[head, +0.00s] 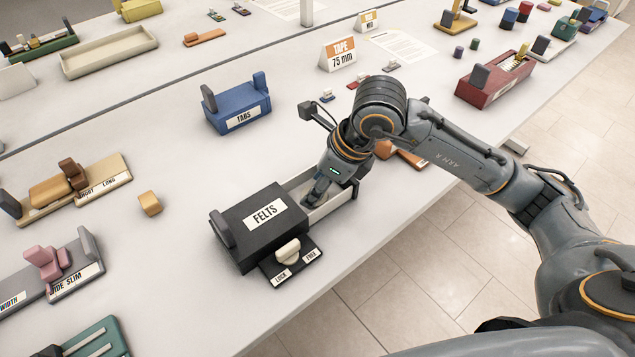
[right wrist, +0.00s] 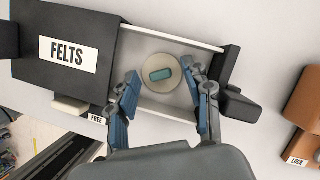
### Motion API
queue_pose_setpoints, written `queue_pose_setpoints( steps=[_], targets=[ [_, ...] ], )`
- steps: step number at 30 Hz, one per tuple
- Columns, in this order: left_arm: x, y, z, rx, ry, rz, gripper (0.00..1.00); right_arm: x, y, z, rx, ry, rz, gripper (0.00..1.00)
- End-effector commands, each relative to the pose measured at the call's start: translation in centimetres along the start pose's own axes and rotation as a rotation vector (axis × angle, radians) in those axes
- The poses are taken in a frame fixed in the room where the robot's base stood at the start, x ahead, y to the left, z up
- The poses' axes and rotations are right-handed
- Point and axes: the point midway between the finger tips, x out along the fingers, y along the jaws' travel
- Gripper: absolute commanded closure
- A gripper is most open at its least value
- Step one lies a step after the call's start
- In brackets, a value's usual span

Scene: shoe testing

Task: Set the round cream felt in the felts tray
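The round cream felt (right wrist: 174,66), a pale disc with a teal block on top, appears to lie on the floor of the pulled-out felts tray (right wrist: 180,113). The tray extends from the black box labelled FELTS (head: 262,222) and also shows in the head view (head: 330,207). My right gripper (right wrist: 164,76) is over the tray, its blue-grey fingers apart on either side of the disc and not closed on the teal block. In the head view the right gripper (head: 318,192) points down into the tray and hides the felt. My left gripper is not in view.
A cream knob (head: 288,250) sits on the LOCK/FREE plate before the box, towards FREE. An orange-brown unit (head: 405,153) stands just beyond the tray, partly behind my arm. The blue TABS box (head: 238,106) is farther back.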

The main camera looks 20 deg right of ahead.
Motion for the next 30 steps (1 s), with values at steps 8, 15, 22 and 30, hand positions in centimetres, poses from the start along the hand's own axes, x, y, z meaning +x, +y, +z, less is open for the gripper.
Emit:
queue_pose_setpoints(
  steps=[8,15,22,30],
  targets=[
    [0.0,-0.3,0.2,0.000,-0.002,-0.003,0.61,-0.3,-0.1,0.0,0.000,-0.001,-0.001,0.50],
    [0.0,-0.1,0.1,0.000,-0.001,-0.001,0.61,-4.1,-0.1,0.1,-0.002,-0.003,-0.005,0.50],
    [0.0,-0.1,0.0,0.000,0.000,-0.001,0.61,-8.9,-0.1,0.1,-0.001,-0.004,-0.005,0.50],
    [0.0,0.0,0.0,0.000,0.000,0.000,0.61,-11.8,0.0,0.0,0.000,0.000,-0.002,0.50]
  ],
)
